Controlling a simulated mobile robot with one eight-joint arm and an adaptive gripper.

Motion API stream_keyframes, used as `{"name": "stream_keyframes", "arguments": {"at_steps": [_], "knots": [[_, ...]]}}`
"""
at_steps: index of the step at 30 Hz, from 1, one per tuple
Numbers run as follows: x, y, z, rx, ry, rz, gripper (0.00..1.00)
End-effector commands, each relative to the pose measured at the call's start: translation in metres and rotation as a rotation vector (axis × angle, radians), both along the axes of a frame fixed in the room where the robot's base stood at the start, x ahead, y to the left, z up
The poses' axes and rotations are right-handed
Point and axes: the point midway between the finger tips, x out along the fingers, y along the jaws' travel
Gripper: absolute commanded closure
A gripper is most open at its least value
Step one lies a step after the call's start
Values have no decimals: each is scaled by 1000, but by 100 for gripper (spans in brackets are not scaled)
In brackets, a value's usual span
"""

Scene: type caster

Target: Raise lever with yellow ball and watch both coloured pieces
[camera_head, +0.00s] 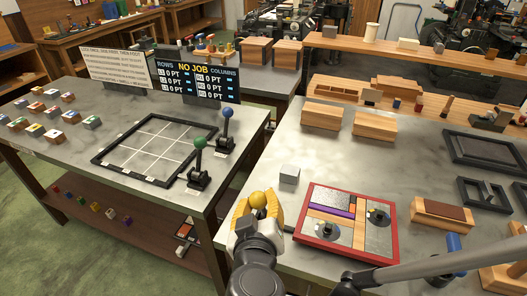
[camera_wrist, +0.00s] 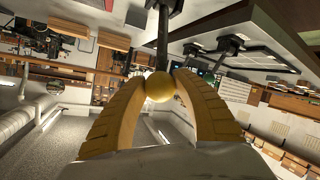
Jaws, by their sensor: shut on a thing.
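The yellow ball (camera_head: 258,199) is at the near edge between the two benches in the head view. In the wrist view the yellow ball (camera_wrist: 159,87) sits on the end of a dark lever rod (camera_wrist: 163,45). My gripper (camera_head: 257,208) is shut on the ball; its two yellow fingers press on it from both sides, also in the wrist view (camera_wrist: 159,80). My gripper and arm hide the lever's rod in the head view. Which two coloured pieces are meant I cannot tell; a red-framed board (camera_head: 391,242) holds a purple strip (camera_head: 331,206) and orange blocks.
Levers with a green ball (camera_head: 201,142) and a blue ball (camera_head: 227,112) stand on the left bench beside a black-framed grid (camera_head: 104,152). A scoreboard (camera_head: 197,80) reads "NO JOB". A grey cube (camera_head: 289,173) sits on the right bench. Small coloured blocks lie at far left.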

Motion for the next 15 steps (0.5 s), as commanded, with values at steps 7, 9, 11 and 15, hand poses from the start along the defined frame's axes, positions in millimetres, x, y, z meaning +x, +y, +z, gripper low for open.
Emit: {"name": "stream_keyframes", "arguments": {"at_steps": [7,9,11,15], "knots": [[-13,4,-12,-33,-91,-2,100],[-15,5,-12,-38,-106,-3,100],[-16,5,-12,-42,-114,-2,100],[-17,5,-12,-46,-124,-4,100]]}}
